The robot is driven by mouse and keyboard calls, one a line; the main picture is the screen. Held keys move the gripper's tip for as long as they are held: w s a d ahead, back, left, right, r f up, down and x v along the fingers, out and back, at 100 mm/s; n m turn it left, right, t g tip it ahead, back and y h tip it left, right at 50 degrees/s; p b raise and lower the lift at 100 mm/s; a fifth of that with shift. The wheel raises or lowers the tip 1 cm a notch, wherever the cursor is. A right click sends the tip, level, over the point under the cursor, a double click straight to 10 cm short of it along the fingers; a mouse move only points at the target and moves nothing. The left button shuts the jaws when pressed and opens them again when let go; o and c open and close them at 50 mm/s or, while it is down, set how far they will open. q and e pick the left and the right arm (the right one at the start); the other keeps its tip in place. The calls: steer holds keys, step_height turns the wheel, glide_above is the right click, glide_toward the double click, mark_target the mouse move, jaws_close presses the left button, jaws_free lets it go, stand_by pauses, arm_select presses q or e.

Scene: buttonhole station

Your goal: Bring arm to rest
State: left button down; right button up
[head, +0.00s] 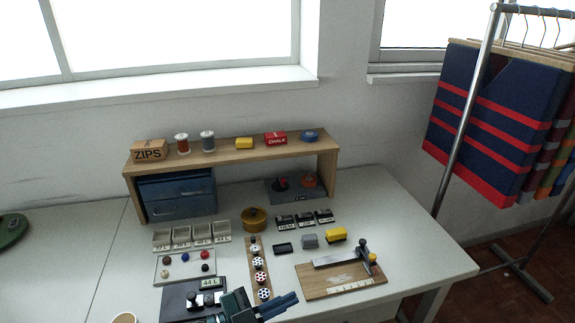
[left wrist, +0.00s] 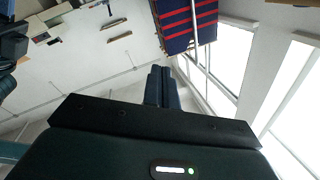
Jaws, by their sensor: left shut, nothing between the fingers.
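My left gripper (head: 277,305) shows at the bottom centre of the head view, above the front part of the white table (head: 395,215). Its two blue-grey fingers lie together, pointing right, with nothing between them. The closed fingers also show in the left wrist view (left wrist: 160,88), with open room around them. The gripper appears apart from the wooden strip of dark and patterned discs (head: 255,262) beside it. My right gripper is in neither view.
A wooden board with a metal bar (head: 340,280) lies right of the gripper. A black plate marked 44 L (head: 190,300) lies left of it. A wooden shelf (head: 225,154) stands behind. A garment rack (head: 465,105) stands right.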

arm_select(q)
steer(key=s+a+f+n+t+y, duration=0.3)
steer(key=a+f+n+t+y, duration=0.4)
steer(key=a+n+y, duration=0.5)
steer(key=s+a+f+n+g+y, duration=0.2)
steer(key=s+f+g, duration=0.3)
steer(key=s+f, duration=0.4)
steer(key=shift+s+a+f+n+g, duration=0.3)
steer(key=shift+f+n, duration=0.1)
steer(key=shift+n, duration=0.3)
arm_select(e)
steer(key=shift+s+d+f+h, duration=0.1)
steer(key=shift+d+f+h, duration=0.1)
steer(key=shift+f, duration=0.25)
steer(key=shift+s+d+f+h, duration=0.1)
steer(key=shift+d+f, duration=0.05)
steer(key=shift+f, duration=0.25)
